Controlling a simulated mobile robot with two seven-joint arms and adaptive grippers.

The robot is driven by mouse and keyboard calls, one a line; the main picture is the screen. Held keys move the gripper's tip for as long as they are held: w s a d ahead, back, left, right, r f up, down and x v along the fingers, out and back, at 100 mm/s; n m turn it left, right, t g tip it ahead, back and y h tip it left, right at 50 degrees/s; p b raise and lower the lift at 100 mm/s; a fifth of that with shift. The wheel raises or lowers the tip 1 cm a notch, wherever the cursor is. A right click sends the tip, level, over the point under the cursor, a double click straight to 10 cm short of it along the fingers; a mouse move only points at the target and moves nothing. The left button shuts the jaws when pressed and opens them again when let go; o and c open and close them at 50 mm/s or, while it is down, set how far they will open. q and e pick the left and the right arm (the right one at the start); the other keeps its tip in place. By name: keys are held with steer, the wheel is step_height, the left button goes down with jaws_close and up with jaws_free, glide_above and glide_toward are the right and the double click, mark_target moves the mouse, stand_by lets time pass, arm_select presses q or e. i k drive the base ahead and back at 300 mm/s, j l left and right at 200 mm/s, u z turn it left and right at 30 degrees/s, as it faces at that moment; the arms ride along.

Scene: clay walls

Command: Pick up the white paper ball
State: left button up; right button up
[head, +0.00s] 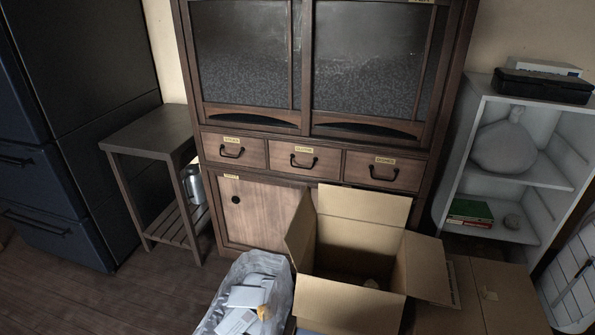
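I cannot make out a white paper ball for certain in the head view. A translucent plastic bag (281,291) at the bottom centre holds white, flat-sided items (246,297) and a small yellowish thing (264,312). Neither of my grippers is in view.
A wooden cabinet (268,190) stands behind the box. A small side table (150,130) and dark refrigerator (60,190) are at left. A white shelf (515,180) and closed carton (490,295) are at right. The wooden floor (130,300) at lower left is clear.

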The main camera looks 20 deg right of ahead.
mark_target(370, 283)
steer(key=i+z, duration=0.1)
steer(key=z, duration=0.8)
